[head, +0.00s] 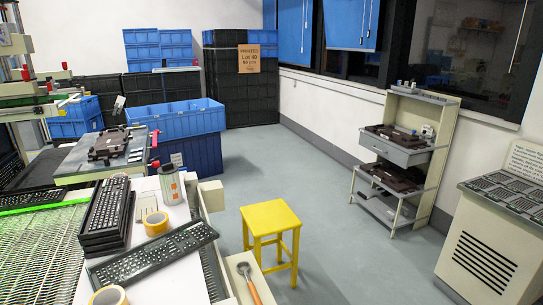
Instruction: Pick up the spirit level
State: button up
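I cannot make out a spirit level for certain. A thin pale bar (176,69) lies on top of the black crates at the back, below the stacked blue crates; it is too small to tell what it is. A tool with an orange handle and a round grey head (250,282) lies on a pale surface at the bottom, beside the white worktop; it does not look like a level. My gripper is not in view.
A white worktop (182,282) at front left holds black keyboards (152,262), tape rolls (156,224) and a can (169,183). A yellow stool (271,217) stands right of it. A shelf unit (447,137) and a cream cabinet (485,262) stand right. The grey floor (345,215) between is clear.

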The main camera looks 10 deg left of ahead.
aim_at(137, 127)
jog(key=i+l+z, duration=0.35)
jog(key=i+l, duration=0.75)
jog(key=i+u, duration=0.35)
jog(key=i, duration=0.4)
jog(key=i+l+u, duration=0.3)
jog(key=i, duration=1.95)
jog(key=i+u, duration=0.3)
jog(key=i, duration=0.45)
jog(key=i+l+u, duration=0.1)
jog(key=i+u, duration=0.2)
jog(key=i, duration=0.45)
jog(key=i+u, duration=0.85)
jog(key=i+l+u, duration=0.1)
jog(key=i+u, duration=0.15)
jog(key=u, duration=0.15)
jog(key=i+u, duration=0.4)
jog(key=i+l+u, duration=0.15)
jog(key=u, duration=0.3)
jog(key=i+l, duration=0.2)
jog(key=i, duration=0.4)
jog(key=i+l, duration=0.2)
jog(key=i, duration=0.4)
jog(key=i+l, duration=0.2)
jog(key=i, duration=0.45)
jog(key=i+l, duration=0.2)
jog(key=i, duration=0.4)
jog(key=l+z, duration=0.05)
